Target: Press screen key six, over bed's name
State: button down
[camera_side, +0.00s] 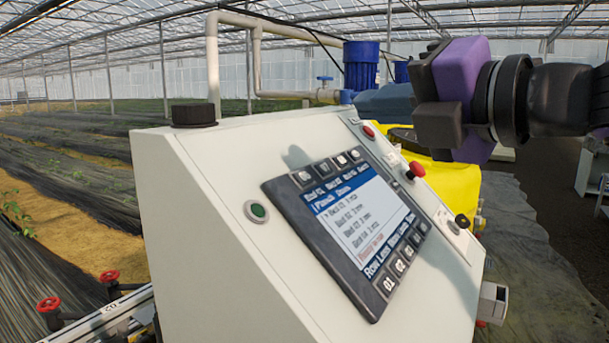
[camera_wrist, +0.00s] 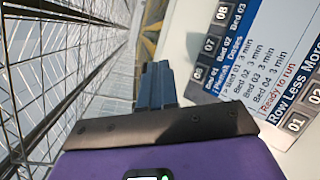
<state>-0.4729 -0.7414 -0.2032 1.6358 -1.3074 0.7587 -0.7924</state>
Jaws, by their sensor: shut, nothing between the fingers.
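The control screen (camera_side: 345,210) is set in the sloped white panel, with keys along its upper and lower edges. In the wrist view, the key that appears to read 06 (camera_wrist: 199,73) stands beside the label Bed 01, with key 07 (camera_wrist: 210,44) and key 08 (camera_wrist: 222,12) after it. In the side view the key at the left end of the upper row (camera_side: 303,177) is too small to read. My gripper (camera_wrist: 153,72) is shut and empty. Its purple hand (camera_side: 465,90) is up and right of the screen, clear of the keys.
A green button (camera_side: 257,211) sits left of the screen, and a red button (camera_side: 417,169) sits to its right. A black cap (camera_side: 194,115) stands on the cabinet's top. A yellow tank (camera_side: 455,195) and blue motor (camera_side: 361,65) are behind. Space above the panel is open.

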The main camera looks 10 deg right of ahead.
jog(key=shift+w+a+f, duration=0.65)
jog(key=shift+f, duration=0.4)
jog(key=shift+w+a+f, duration=0.7)
jog(key=shift+f, duration=0.4)
jog(key=shift+w+a+f, duration=0.65)
jog(key=shift+f, duration=0.4)
jog(key=shift+w+f, duration=0.1)
jog(key=shift+w+a+f, duration=0.15)
jog(key=shift+a+f, duration=0.05)
jog(key=shift+w+a+f, duration=0.15)
jog(key=shift+f, duration=0.1)
dwell(0.8)
jog(key=shift+s+d+r, duration=0.35)
jog(key=shift+s+r, duration=0.05)
jog(key=shift+r, duration=0.15)
jog(key=shift+r, duration=0.1)
jog(key=s+d+r, duration=0.2)
jog(key=r, duration=0.1)
jog(key=shift+s+d+r, duration=0.2)
jog(key=shift+r, duration=0.1)
dwell(0.4)
